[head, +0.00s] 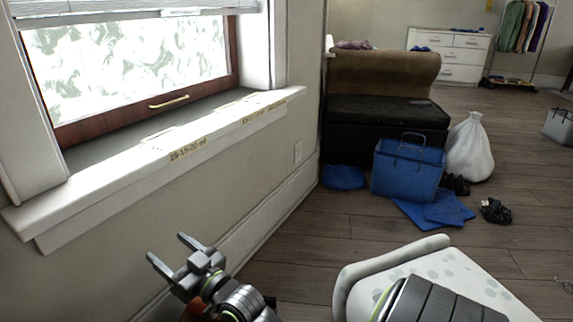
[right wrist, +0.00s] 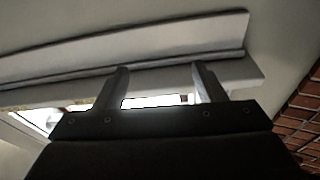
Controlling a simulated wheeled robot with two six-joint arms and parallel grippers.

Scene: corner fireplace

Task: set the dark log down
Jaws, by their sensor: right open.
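My right gripper (head: 166,248) is low at the bottom left of the head view, beside the wall under the window. Its two fingers are spread apart with nothing between them. In the right wrist view the fingers (right wrist: 159,68) also stand apart and empty, in front of a pale ledge. I cannot make out the dark log in either view. A small reddish-brown patch shows beside my right arm at the bottom of the head view, too little to identify. My left gripper is not in view.
A white window sill (head: 150,160) juts out above my right gripper. A white spotted padded piece (head: 450,268) stands at the bottom right. A blue bin (head: 408,172) and a white sack (head: 469,148) stand farther off. Brickwork (right wrist: 300,115) shows in the right wrist view.

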